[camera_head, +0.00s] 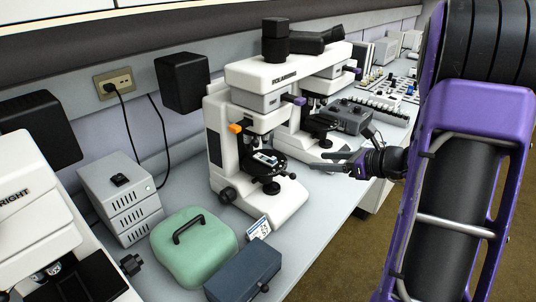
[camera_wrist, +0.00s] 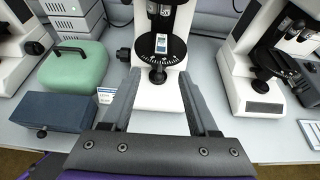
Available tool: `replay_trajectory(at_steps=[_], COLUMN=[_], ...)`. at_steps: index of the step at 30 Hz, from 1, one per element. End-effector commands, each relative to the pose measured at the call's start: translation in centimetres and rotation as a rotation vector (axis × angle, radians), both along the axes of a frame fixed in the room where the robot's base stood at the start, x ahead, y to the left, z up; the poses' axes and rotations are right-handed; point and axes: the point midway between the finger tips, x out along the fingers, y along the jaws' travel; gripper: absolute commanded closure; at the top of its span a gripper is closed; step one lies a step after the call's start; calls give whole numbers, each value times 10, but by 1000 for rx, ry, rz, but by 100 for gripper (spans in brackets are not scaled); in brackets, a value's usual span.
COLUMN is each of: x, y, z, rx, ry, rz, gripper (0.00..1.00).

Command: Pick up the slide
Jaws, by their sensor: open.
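The slide (camera_head: 266,159) is a small pale piece with a dark mark. It lies on the round black stage (camera_head: 282,169) of the white microscope (camera_head: 236,130). In the wrist view the slide (camera_wrist: 161,44) sits on the stage (camera_wrist: 146,56), ahead of my gripper and roughly centred between its fingers. My gripper (camera_head: 335,164) is open and empty, in front and to the right of the stage in the head view. In the wrist view the two fingers of my gripper (camera_wrist: 159,88) are spread wide, apart from the slide.
A green case (camera_head: 192,252) and a blue-grey box (camera_head: 243,274) stand on the bench left of the microscope. A second microscope (camera_head: 317,120) stands close behind on the right.

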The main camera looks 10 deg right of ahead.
Motion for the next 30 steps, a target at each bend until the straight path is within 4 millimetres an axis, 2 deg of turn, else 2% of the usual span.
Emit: replay_trajectory(at_steps=[5,16,30], x=[18,74,103], y=[16,60,81], z=[-9,-39,-58], rx=[16,10,9], ry=[-3,-2,-2], rz=[-1,-3,-2], gripper=[40,40,40])
